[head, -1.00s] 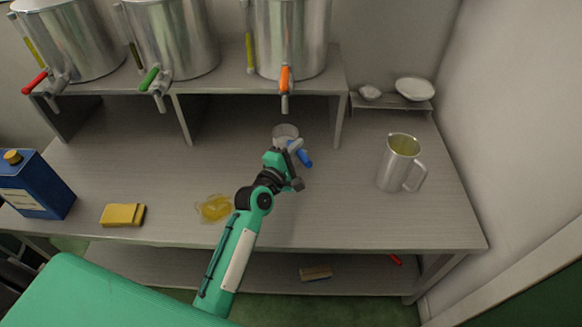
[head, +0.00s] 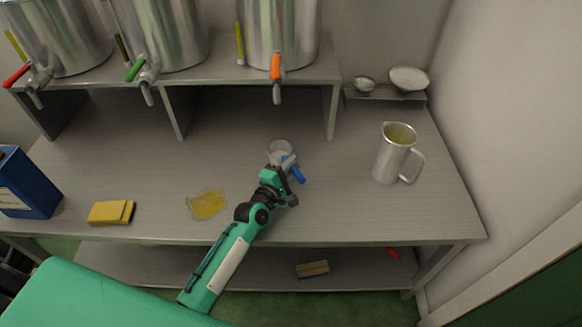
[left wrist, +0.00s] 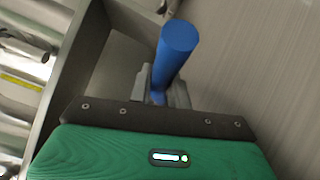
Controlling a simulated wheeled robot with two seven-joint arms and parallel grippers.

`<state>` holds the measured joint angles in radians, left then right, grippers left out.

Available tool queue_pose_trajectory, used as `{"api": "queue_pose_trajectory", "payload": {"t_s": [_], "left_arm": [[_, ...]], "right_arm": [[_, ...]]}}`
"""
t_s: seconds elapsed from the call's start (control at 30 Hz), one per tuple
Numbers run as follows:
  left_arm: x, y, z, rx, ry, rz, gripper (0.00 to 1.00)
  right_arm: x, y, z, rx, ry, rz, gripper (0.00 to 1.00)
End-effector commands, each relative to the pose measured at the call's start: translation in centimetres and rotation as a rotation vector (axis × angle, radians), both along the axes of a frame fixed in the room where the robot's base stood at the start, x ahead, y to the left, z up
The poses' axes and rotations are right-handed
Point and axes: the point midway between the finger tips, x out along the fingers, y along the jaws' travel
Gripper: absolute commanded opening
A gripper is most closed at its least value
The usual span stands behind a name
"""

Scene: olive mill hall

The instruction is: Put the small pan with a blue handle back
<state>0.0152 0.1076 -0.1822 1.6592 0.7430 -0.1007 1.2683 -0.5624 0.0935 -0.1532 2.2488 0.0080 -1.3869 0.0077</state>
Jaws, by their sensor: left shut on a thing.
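The small pan (head: 280,149) is a pale, metal-looking bowl shape with a blue handle (head: 296,171). My left gripper (head: 285,163) is shut on the blue handle. The left wrist view shows the thick blue handle (left wrist: 177,50) standing up between the two grey fingers (left wrist: 160,88); the bowl is hidden there. The pan is over the middle of the worktop, in front of the steel tank with the orange tap; I cannot tell whether it touches the worktop. My right gripper is not in view.
An upper shelf (head: 215,72) holds steel tanks with taps. A metal jug (head: 389,165) stands to the right. A yellow puddle (head: 207,204), a yellow sponge (head: 108,212) and a blue can (head: 28,185) are left.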

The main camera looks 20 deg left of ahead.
Motion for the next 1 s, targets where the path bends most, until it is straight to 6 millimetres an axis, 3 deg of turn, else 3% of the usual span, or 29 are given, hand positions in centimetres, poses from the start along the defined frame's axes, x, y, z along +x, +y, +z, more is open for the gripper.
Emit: {"api": "queue_pose_trajectory", "payload": {"t_s": [0.23,0.27,0.33,0.37,0.73,1.0], "left_arm": [[0.0,0.0,-0.3,0.001,-0.001,0.000,0.00],[0.0,0.0,-0.2,0.001,0.000,0.000,0.24],[0.0,0.0,-0.2,0.001,0.000,0.000,0.38],[0.0,0.0,-0.2,0.001,0.000,0.000,0.40],[0.0,0.0,0.2,0.001,0.000,0.000,0.40],[-4.2,1.1,-0.1,0.004,0.002,0.000,0.40]], "right_arm": [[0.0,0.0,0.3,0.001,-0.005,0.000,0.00],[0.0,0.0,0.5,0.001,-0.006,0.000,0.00],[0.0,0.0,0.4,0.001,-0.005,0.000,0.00],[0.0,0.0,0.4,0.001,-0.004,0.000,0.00],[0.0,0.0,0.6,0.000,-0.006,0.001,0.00],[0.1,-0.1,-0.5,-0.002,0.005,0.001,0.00]]}}
